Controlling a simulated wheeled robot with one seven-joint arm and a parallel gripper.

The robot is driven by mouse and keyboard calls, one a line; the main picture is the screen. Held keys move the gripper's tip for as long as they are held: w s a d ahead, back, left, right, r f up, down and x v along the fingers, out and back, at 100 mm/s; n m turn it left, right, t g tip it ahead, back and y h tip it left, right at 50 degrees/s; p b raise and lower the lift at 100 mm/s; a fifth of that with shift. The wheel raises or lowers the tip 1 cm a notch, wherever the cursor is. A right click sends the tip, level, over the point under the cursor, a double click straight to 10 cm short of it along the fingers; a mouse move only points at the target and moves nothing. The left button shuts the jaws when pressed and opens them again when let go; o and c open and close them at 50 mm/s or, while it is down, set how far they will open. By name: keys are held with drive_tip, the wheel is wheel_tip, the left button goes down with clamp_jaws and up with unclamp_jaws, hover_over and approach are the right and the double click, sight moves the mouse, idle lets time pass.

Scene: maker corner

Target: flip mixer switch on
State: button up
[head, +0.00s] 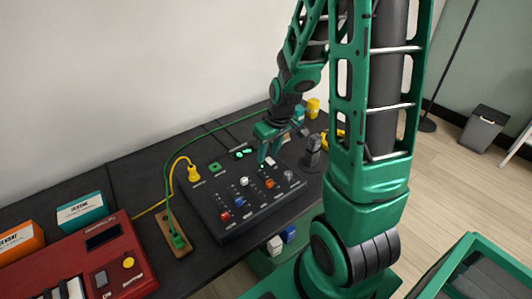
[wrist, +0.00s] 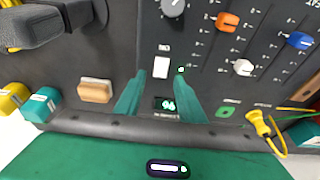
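The mixer (head: 232,217) is a dark sloped panel with coloured knobs and slider caps on the black table. In the wrist view, its white rocker switch (wrist: 162,67) sits beside a small green-lit dot, with a small green-digit display (wrist: 165,104) nearby. My gripper (head: 264,160) is over the back right part of the mixer. In the wrist view, the two green fingers (wrist: 162,76) are apart, with the switch between their tips in the picture and nothing held. I cannot tell whether a finger touches the panel.
A yellow plug (head: 194,174) with its cable is at the mixer's back left. A power strip (head: 168,231) and a red keyboard (head: 110,262) lie to the left. A dark object (head: 312,152) stands close on the right. A yellow container (head: 313,107) is farther back.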

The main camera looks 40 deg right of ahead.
sight(273, 165)
drive_tip(key=v, duration=1)
drive_tip(key=shift+r, duration=0.15)
drive_tip(key=s+r+m+g, duration=0.3)
drive_tip(key=s+m, duration=0.4)
drive_tip(key=s, duration=1.4)
drive_tip(key=shift+s+d+r, duration=0.15)
drive_tip(key=shift+r, duration=0.4)
drive_tip(key=shift+w+f, duration=0.25)
drive_tip(key=shift+w, duration=0.4)
